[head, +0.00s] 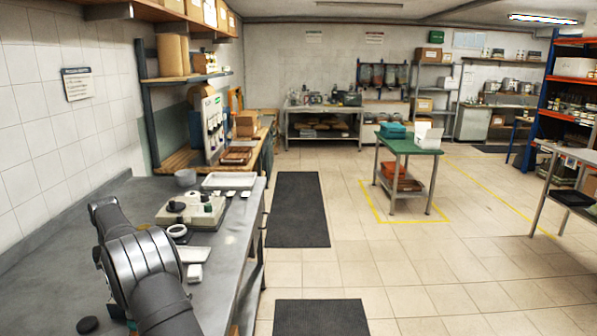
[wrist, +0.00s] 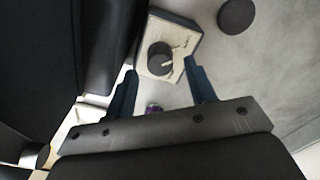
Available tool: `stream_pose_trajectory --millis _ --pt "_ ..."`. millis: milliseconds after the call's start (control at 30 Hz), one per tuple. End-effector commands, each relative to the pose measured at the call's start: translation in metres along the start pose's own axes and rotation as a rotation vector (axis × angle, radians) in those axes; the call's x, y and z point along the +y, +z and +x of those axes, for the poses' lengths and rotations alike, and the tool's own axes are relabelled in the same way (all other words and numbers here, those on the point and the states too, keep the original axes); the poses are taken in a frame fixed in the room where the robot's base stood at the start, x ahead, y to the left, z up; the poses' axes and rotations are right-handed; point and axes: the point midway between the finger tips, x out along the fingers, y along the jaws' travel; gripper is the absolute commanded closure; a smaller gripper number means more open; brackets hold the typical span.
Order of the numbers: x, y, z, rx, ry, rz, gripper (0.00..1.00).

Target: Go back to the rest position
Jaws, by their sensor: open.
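My gripper (wrist: 160,65) shows in the wrist view as two dark blue fingers spread apart, with clear space between the tips. A pale box-shaped device with a dark round knob (wrist: 160,57) lies beyond the fingertips; I cannot tell whether it touches them. A small purple spot (wrist: 153,108) shows between the fingers, too small to identify. In the head view my dark arm fills the lower left over the grey bench (head: 105,205), and my gripper does not show there.
A black disc (wrist: 236,15) lies on the grey surface; a black disc (head: 88,325) also shows in the head view. A beige device (head: 205,212), a white tray (head: 229,181) and a grey cup (head: 186,177) stand along the bench. A tiled wall (head: 50,140) borders its left.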

Motion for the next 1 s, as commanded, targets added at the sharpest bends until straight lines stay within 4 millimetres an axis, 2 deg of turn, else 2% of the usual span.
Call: stream_pose_trajectory --millis 100,600,867,1000 --pt "0.000 -0.001 -0.026 0.005 -0.001 0.000 0.50" --pt "0.000 -0.001 -0.120 0.003 -0.001 0.000 0.50" --pt "0.000 0.000 -0.149 0.002 -0.001 0.000 0.50" --pt "0.000 0.001 -0.137 -0.003 0.000 0.000 0.50"
